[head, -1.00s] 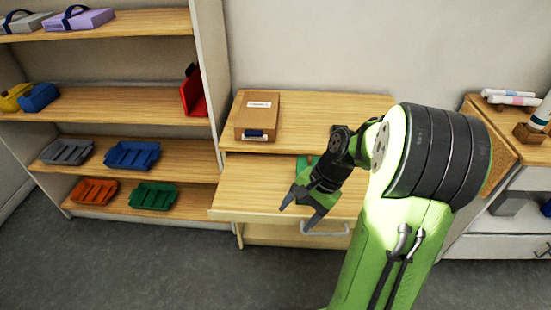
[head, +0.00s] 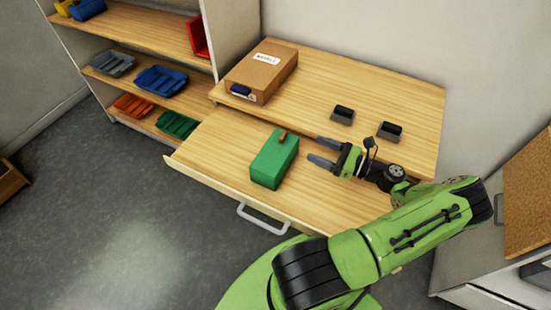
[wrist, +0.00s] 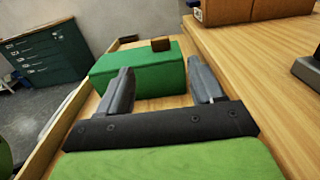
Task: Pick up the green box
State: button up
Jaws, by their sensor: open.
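The green box (head: 274,161) sits on the pulled-out lower board (head: 217,151) of the wooden desk. It has a small brown knob or block on top. My gripper (head: 315,150) is open and empty, just to the right of the box, with its fingers pointing towards it. In the wrist view the green box (wrist: 150,72) lies ahead, past and partly between the two fingertips (wrist: 165,80). The fingers hide part of its near face. I cannot tell whether they touch it.
A brown cardboard box (head: 262,72) stands on the upper desk top, with two small dark blocks (head: 343,115) (head: 390,131) to its right. Shelves with coloured trays (head: 162,80) stand at the left. The board's front edge has a metal handle (head: 262,220).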

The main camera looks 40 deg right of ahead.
aim_at(285, 136)
jog(key=x, duration=1.2)
jog(key=shift+w+r+b, duration=0.1)
jog(key=shift+w+b, duration=0.15)
jog(key=shift+b, duration=0.1)
grip_shut()
